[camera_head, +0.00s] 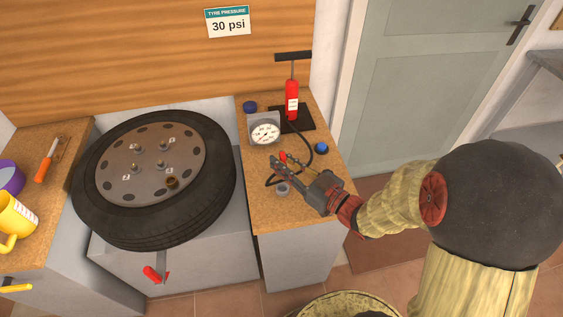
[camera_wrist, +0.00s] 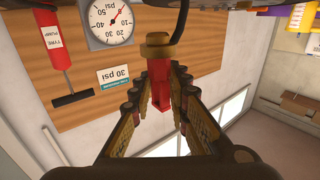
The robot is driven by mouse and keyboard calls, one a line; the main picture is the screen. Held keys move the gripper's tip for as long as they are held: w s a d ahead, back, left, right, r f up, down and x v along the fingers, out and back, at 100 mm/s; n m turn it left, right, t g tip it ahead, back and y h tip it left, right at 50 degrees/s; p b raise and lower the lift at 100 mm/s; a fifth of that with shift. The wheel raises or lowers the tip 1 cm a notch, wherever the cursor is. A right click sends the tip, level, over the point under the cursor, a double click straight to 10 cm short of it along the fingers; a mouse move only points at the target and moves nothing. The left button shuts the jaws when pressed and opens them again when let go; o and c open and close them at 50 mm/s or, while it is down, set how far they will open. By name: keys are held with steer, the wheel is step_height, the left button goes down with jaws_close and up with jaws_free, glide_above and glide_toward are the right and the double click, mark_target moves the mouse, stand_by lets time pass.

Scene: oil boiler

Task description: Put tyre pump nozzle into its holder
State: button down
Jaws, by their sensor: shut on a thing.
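The tyre pump nozzle (camera_wrist: 160,90) is red with a brass-coloured collar and sits between my gripper's fingers in the wrist view. In the head view it shows as a small red piece (camera_head: 283,156). My gripper (camera_head: 282,164) is shut on it above the right counter. A black hose (camera_wrist: 181,22) runs from the nozzle. A small grey ring-like cup (camera_head: 283,188), which looks like the holder, stands on the counter just below my gripper in the picture. The red pump (camera_head: 292,98) stands upright at the back of this counter.
A pressure gauge (camera_head: 265,133) stands left of the pump. Blue caps (camera_head: 321,148) lie on the counter. A large tyre (camera_head: 205,193) lies to the left. The counter's front (camera_head: 285,222) is clear.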

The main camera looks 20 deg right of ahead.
steer(key=shift+f, duration=0.15)
steer(key=shift+f+b, duration=0.3)
steer(key=shift+f, duration=1.95)
steer(key=shift+s+f, duration=0.2)
steer(key=shift+f, duration=0.4)
stand_by(2.5)
steer(key=shift+w+r, duration=0.15)
steer(key=shift+r, duration=0.05)
stand_by(0.7)
steer(key=c, duration=1.6)
jaws_free()
steer(key=shift+c, duration=0.2)
